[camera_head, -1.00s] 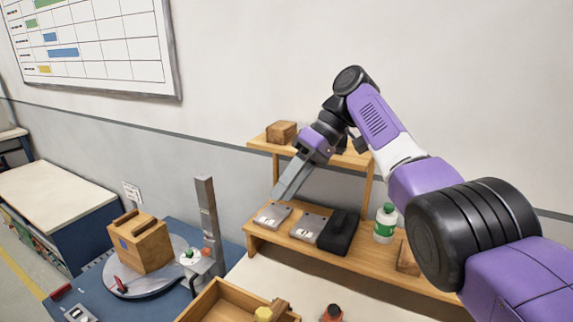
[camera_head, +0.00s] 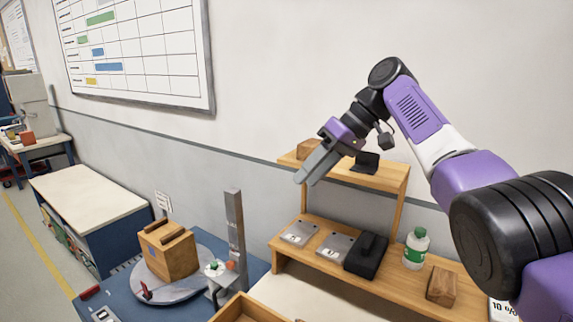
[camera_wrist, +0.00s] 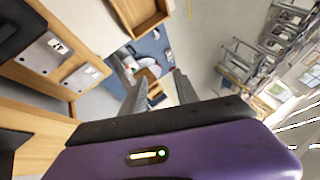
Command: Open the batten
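A wooden box (camera_head: 170,255) stands on a round grey turntable (camera_head: 205,288) at the lower left of the head view. Wooden bars lie across its top, and one of them may be the batten (camera_head: 160,225); I cannot tell for certain. A small red piece (camera_head: 146,290) shows low at its front. The box also shows small and far off in the wrist view (camera_wrist: 153,84). My gripper (camera_head: 305,180) is high above the bench, to the right of the box and well apart from it. In the wrist view its two fingers (camera_wrist: 160,88) stand apart with nothing held between them.
A grey post (camera_head: 235,225) rises beside the turntable, near a stand with green and red buttons (camera_head: 216,268). A wooden shelf (camera_head: 390,268) holds grey plates, a black case (camera_head: 367,256), a bottle (camera_head: 415,249) and a wooden block. An open wooden tray (camera_head: 235,305) lies in front.

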